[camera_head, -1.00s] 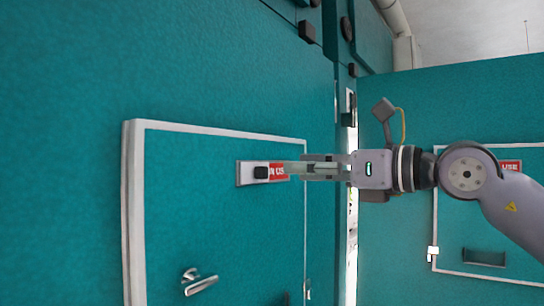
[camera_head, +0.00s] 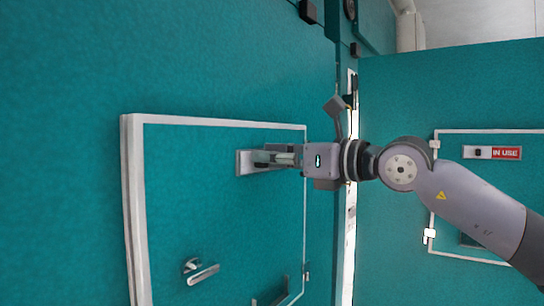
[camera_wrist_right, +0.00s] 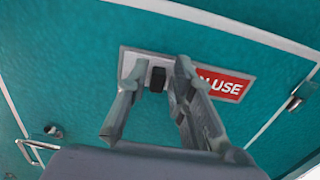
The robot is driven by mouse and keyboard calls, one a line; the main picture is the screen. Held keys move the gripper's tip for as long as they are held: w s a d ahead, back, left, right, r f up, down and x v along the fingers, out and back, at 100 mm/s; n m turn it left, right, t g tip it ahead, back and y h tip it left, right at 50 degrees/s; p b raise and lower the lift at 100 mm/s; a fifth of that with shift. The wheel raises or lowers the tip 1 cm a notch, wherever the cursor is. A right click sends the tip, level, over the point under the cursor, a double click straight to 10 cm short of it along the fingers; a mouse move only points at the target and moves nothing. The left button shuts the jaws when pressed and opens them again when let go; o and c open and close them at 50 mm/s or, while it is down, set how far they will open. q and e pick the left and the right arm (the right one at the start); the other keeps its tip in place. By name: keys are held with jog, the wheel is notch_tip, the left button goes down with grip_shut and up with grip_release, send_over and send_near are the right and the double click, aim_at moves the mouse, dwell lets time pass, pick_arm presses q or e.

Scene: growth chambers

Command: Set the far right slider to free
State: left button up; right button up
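A slider plate (camera_head: 243,163) with a light frame is mounted on the left teal door. My right gripper (camera_head: 265,158) is in front of it and hides most of it in the head view. In the right wrist view, the slider's black knob (camera_wrist_right: 157,80) sits at the left of a red "IN USE" label (camera_wrist_right: 222,84). My right gripper (camera_wrist_right: 158,68) is open, with one fingertip on each side of the knob; I cannot tell whether they touch it. A second slider (camera_head: 479,153) on the right door also shows red "IN USE". My left gripper is not in view.
The left door (camera_head: 220,220) has a white frame and a metal handle (camera_head: 200,273) below the slider. The right door's white frame (camera_head: 470,257) is partly behind my right arm. A bright vertical gap (camera_head: 350,230) runs between the walls.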

grip_shut()
dwell(0.5)
